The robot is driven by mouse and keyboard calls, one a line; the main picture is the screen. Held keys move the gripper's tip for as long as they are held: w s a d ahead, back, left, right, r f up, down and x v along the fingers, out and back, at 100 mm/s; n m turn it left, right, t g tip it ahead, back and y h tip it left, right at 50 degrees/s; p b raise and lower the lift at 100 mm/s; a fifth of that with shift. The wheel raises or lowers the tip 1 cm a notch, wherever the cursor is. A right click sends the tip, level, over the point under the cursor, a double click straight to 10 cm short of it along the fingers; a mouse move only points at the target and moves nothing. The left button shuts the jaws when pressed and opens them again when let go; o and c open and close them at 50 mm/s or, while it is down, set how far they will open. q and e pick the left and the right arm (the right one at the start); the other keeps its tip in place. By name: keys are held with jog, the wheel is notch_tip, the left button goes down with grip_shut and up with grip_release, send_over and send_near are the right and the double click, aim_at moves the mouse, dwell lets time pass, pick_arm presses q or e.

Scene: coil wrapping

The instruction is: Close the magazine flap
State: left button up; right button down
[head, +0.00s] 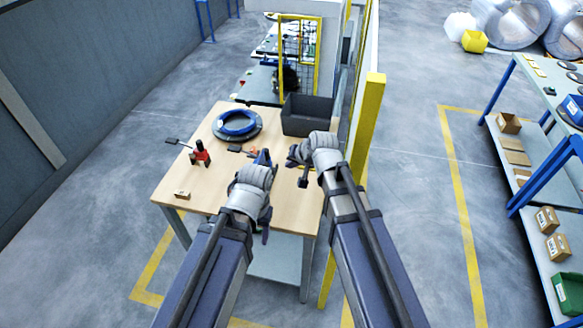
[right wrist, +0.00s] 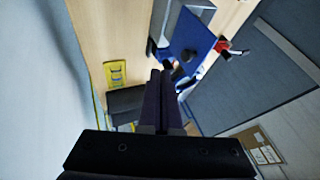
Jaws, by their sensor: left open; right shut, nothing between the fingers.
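The magazine is a grey box (right wrist: 180,18) on the wooden table, with a blue flap (right wrist: 197,36) bearing a dark round knob, in the right wrist view. The flap's exact angle to the box is hard to tell. In the head view only a small blue part (head: 263,158) shows between my two hands; the rest is hidden. My right gripper (head: 296,155) is shut and empty; its fingertips (right wrist: 160,73) show just beside the flap's knob; contact is unclear. My left gripper (head: 264,226) is open at the table's near side, partly hidden by its own wrist.
A blue and dark coil ring (head: 237,124) lies on the table (head: 170,185) at the back left. A dark bin (head: 308,114) stands at the back right. A red and black tool (head: 201,154) and a small brown block (head: 182,194) are on the left. A yellow-edged partition (head: 362,130) borders the right side.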

jog(key=w+a+f+b, duration=0.4)
jog(key=a+f, duration=0.1)
jog(key=shift+w+a, duration=0.25)
jog(key=shift+w, duration=0.05)
dwell(0.4)
